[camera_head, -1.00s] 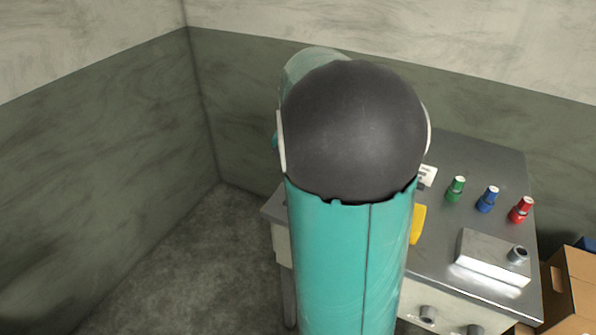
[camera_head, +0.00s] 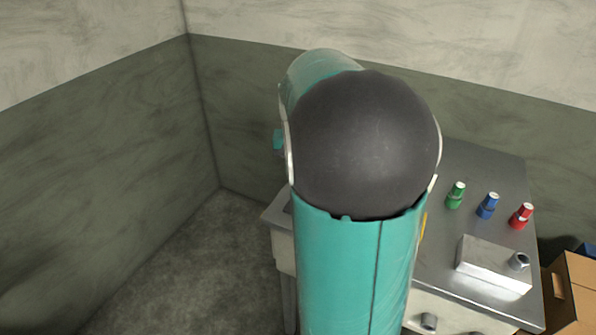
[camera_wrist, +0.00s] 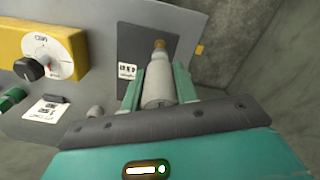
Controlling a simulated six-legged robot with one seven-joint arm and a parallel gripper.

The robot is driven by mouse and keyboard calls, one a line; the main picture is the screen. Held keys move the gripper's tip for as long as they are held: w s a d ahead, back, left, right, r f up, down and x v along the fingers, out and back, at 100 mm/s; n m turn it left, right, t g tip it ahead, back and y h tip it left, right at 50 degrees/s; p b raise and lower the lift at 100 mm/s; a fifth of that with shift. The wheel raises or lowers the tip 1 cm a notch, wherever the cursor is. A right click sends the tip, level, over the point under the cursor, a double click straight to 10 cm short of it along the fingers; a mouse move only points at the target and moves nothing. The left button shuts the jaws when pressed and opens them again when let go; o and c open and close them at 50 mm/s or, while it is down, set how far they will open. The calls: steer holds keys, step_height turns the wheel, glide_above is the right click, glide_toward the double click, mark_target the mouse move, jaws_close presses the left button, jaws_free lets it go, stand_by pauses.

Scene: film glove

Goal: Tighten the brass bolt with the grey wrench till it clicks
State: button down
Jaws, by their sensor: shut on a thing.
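In the wrist view my gripper (camera_wrist: 159,88) has its two teal fingers closed on the grey wrench (camera_wrist: 158,92), a pale grey cylinder with a narrower neck. The wrench points away from me over a dark panel. A brass-coloured piece, seemingly the brass bolt (camera_wrist: 160,44), shows at the far end of the neck, in line with it. I cannot tell whether the wrench is seated on it or just in front of it. In the head view my arm hides the gripper, the wrench and the bolt.
A yellow dial box (camera_wrist: 42,55) with a black knob stands left of the wrench. On the metal bench (camera_head: 480,165) are green (camera_head: 456,195), blue (camera_head: 488,205) and red (camera_head: 522,215) capped pieces and a metal block (camera_head: 494,263). A cardboard box (camera_head: 575,285) stands at right.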

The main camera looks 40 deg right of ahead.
steer(key=n, duration=0.1)
steer(key=r+n, duration=0.1)
steer(key=n, duration=0.1)
steer(key=r+n, duration=0.1)
steer(key=n, duration=0.3)
steer(key=r+n, duration=0.1)
steer(key=n, duration=0.2)
steer(key=shift+r, duration=0.2)
steer(key=shift+f, duration=2.25)
steer(key=shift+f, duration=0.9)
